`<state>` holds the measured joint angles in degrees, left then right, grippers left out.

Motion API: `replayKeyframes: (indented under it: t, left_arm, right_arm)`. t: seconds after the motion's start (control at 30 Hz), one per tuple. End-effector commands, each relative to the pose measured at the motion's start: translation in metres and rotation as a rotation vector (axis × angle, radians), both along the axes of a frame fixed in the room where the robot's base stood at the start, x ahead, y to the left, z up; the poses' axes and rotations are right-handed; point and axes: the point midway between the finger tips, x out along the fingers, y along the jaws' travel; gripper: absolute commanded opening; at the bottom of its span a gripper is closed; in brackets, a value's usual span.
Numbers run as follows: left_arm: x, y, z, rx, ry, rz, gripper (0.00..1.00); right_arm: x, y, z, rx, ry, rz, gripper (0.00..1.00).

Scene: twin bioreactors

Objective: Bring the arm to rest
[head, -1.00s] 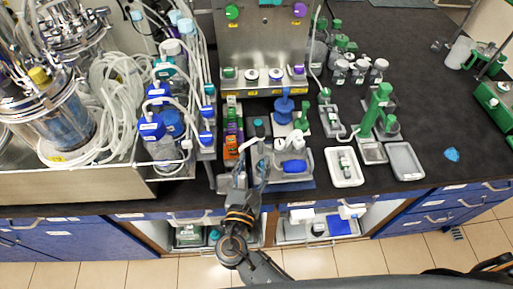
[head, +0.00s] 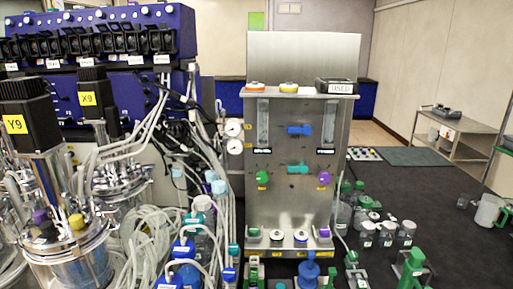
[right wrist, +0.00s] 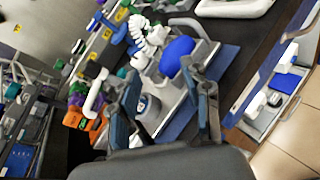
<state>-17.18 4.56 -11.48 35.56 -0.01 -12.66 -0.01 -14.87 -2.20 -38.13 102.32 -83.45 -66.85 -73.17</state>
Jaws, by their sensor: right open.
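My right gripper (right wrist: 163,85) shows in the right wrist view, its two dark fingers spread apart with no object clearly held between them. It points over a grey tray (right wrist: 160,118) near the bench edge, with a blue rounded item (right wrist: 177,55) beyond the fingertips. I cannot tell how high the fingers are above the tray or whether they touch it. Neither gripper shows in the head view.
A steel panel (head: 292,215) with coloured valves stands mid-bench in the head view. Glass vessels and looping tubes (head: 150,235) crowd the left. Orange blocks (right wrist: 97,130) lie left of the gripper; blue drawers (right wrist: 262,68) are at the right.

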Motion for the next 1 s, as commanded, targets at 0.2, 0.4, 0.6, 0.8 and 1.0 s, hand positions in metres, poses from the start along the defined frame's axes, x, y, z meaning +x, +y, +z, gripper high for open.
replayKeyframes:
  t: [0.2, 0.4, 0.6, 0.8, 1.0]
  left_arm:
    - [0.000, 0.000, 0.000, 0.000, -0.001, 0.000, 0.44]
    - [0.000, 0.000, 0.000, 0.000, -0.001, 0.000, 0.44]
    - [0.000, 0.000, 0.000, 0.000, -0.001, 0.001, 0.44]
    - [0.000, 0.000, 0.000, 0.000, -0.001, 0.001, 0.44]
    - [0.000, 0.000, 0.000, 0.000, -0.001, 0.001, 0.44]
  right_arm:
    - [-0.041, -0.068, -0.038, 0.557, 0.010, -0.363, 0.48]
    - [-0.089, -0.101, -0.056, 1.067, -0.028, -0.756, 0.48]
    - [-0.123, -0.105, -0.052, 1.418, -0.061, -1.063, 0.48]
    - [-0.145, -0.101, -0.040, 1.624, -0.072, -1.266, 0.48]
    - [-0.163, -0.093, -0.023, 1.777, -0.066, -1.436, 0.48]
